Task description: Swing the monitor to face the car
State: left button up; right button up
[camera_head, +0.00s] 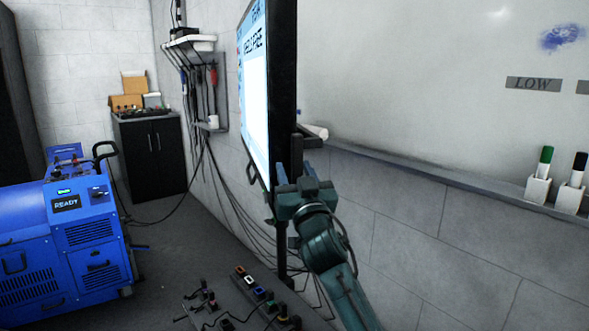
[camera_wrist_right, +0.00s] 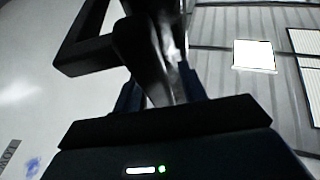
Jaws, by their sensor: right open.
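The monitor (camera_head: 256,95) stands tall in the head view, seen nearly edge-on, with its lit screen facing left and its thick black edge toward me. A dark post (camera_head: 282,262) shows below it. My right gripper (camera_head: 298,178) is open at the monitor's lower near edge. In the right wrist view, a dark bar-like part (camera_wrist_right: 150,50) passes between the fingers of the right gripper (camera_wrist_right: 160,90); whether they touch it I cannot tell. A dark angled bracket (camera_wrist_right: 85,50) shows beside it. My left gripper and the car are not in view.
A blue machine (camera_head: 70,235) reading READY stands at the left. A black cabinet (camera_head: 150,155) is behind it. Cables hang along the wall. A power strip (camera_head: 262,295) with plugs lies low in front. A whiteboard (camera_head: 420,80) with a marker ledge (camera_head: 440,170) is at the right.

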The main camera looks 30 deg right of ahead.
jog(key=shift+w+d+r, duration=0.1)
jog(key=shift+w, duration=0.15)
jog(key=shift+c, duration=0.4)
grip_shut()
